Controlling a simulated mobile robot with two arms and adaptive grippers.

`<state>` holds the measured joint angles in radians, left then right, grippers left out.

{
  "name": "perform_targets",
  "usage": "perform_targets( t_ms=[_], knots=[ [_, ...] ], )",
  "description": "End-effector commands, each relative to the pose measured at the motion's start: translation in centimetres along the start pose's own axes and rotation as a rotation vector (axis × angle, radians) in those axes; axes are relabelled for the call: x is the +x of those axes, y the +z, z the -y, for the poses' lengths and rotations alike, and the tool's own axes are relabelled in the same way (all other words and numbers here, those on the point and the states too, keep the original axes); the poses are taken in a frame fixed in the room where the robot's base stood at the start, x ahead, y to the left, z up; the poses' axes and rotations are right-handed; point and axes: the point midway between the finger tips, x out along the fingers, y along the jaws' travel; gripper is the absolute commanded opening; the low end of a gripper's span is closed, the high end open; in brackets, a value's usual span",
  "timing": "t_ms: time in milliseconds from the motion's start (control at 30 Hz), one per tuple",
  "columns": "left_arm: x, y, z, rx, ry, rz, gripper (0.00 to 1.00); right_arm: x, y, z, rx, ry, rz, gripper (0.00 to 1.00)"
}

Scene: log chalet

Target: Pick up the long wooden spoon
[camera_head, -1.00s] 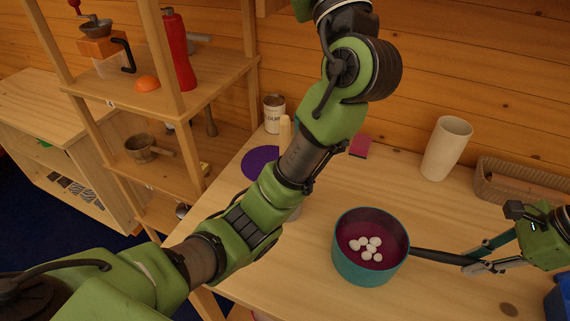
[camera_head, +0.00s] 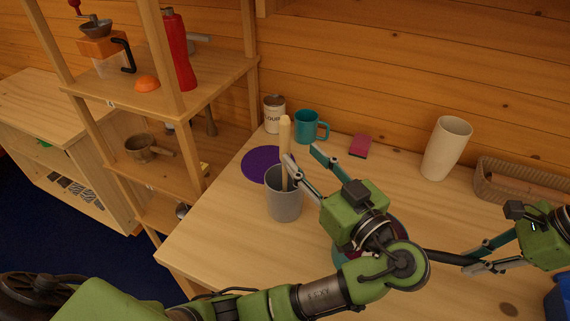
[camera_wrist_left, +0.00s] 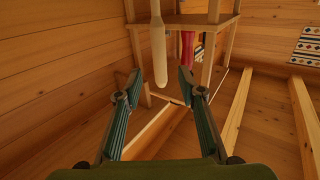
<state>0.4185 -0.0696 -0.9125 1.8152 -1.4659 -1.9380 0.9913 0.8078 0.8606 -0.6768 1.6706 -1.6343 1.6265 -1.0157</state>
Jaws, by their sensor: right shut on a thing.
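The long wooden spoon (camera_head: 285,145) stands upright in a grey cup (camera_head: 285,206) on the table; its lower end is hidden inside. My left gripper (camera_head: 306,158) is open and empty just right of the spoon's upper part, fingers pointing toward it. In the left wrist view the spoon (camera_wrist_left: 158,55) shows ahead, between the directions of the two open fingers (camera_wrist_left: 160,85), apart from both. My right gripper (camera_head: 474,258) is shut on the dark handle (camera_head: 436,256) of a teal pan, which is mostly hidden behind my left arm.
A purple disc (camera_head: 258,163), a labelled can (camera_head: 273,113) and a teal mug (camera_head: 307,126) stand behind the cup. A pink sponge (camera_head: 360,146), a cream vase (camera_head: 446,148) and a basket (camera_head: 518,184) are further right. Wooden shelves (camera_head: 185,90) stand at left.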

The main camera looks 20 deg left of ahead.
Motion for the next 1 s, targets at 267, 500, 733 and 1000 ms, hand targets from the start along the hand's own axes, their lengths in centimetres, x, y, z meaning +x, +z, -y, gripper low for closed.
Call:
perform_targets(
  t_ms=[267, 500, 733, 1000],
  knots=[
    [2.9, 0.0, 0.0, 0.000, 0.000, -0.001, 0.36, 0.1, 0.0, 0.0, 0.000, 0.001, 0.001, 0.00],
    [6.5, -0.1, 0.0, 0.001, -0.001, -0.004, 0.36, 0.1, 0.0, 0.0, 0.000, 0.001, 0.001, 0.00],
    [8.6, -0.1, -0.1, -0.001, 0.001, -0.001, 0.36, 0.1, 0.0, 0.0, 0.000, 0.001, 0.001, 0.00],
    [8.6, -0.1, -0.1, -0.001, 0.002, 0.000, 0.20, 0.1, 0.0, 0.0, 0.000, 0.001, 0.001, 0.00]
  ],
)
